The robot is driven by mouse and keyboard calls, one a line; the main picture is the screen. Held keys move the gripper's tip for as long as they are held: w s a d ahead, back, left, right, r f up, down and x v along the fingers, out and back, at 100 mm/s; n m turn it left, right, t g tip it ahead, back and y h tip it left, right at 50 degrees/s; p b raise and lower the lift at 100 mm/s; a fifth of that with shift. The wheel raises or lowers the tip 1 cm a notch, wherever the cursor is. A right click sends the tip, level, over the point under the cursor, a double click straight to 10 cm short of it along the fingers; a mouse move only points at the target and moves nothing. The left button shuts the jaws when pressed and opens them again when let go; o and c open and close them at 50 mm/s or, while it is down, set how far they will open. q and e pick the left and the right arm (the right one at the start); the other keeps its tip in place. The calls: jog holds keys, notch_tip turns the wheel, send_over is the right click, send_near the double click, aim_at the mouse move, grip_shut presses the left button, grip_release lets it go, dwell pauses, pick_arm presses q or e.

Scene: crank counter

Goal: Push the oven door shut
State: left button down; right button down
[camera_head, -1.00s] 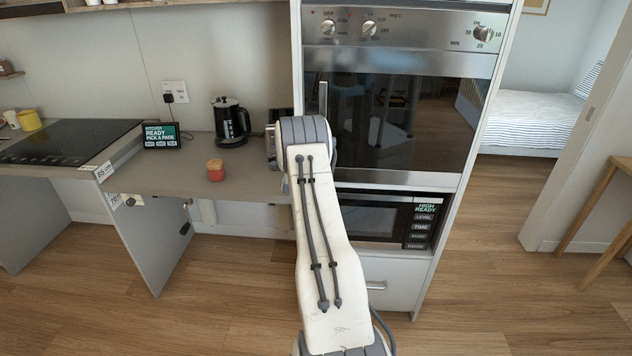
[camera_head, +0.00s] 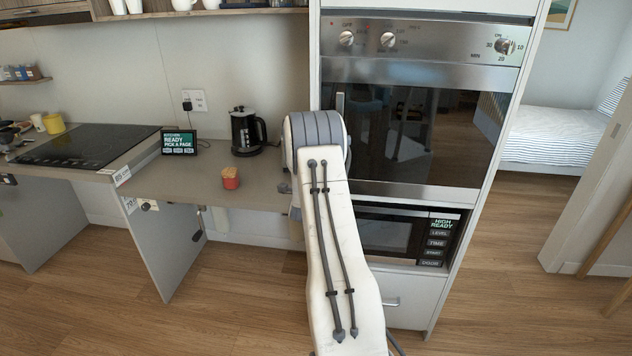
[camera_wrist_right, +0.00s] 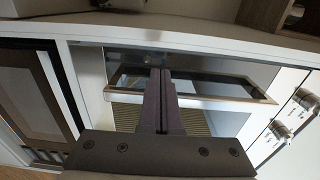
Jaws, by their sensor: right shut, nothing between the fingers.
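The oven door (camera_head: 425,140), dark glass in a steel frame, is below the knob panel in the head view. It looks flush or nearly flush with the oven front; a small gap cannot be ruled out. Its upright handle (camera_head: 340,104) is near its left edge. My right arm rises in front of the lower left of the oven and hides its gripper there. In the right wrist view, my right gripper (camera_wrist_right: 164,72) is shut and empty, its fingertips overlapping the oven front (camera_wrist_right: 215,88). Whether they touch it cannot be told. My left gripper is not in view.
A microwave (camera_head: 385,234) sits below the oven. A counter (camera_head: 185,187) to the left holds a black kettle (camera_head: 246,132), a small red-orange pot (camera_head: 230,179) and a display (camera_head: 179,142). Open wooden floor lies in front and to the right.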

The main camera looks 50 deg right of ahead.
jog(key=b+v, duration=0.2)
jog(key=v, duration=0.5)
jog(key=shift+s+a, duration=0.25)
jog(key=shift+s, duration=0.05)
jog(key=shift+w+a, duration=0.1)
jog(key=w+a+n+y, duration=0.2)
jog(key=a+n+y, duration=0.2)
jog(key=a, duration=0.6)
jog(key=w+a+n+t+y, duration=0.1)
jog(key=w+a+n+y, duration=0.3)
jog(key=a, duration=0.6)
jog(key=w+a+n+y, duration=0.1)
jog(key=a+n+y, duration=0.35)
jog(key=a, duration=0.55)
jog(key=s+a+f+n+g+y, duration=0.15)
jog(key=s+a+n, duration=0.25)
jog(key=a, duration=0.4)
jog(key=s+a+n+g+y, duration=0.2)
jog(key=s+a+n, duration=0.25)
jog(key=a, duration=0.25)
jog(key=s+a+n+g+y, duration=0.1)
jog(key=s+a+n+g, duration=0.2)
jog(key=s+a+n, duration=0.55)
jog(key=s+d+n+g+h, duration=0.1)
jog(key=s+n+g, duration=0.3)
jog(key=s, duration=1.5)
jog(key=n, duration=0.3)
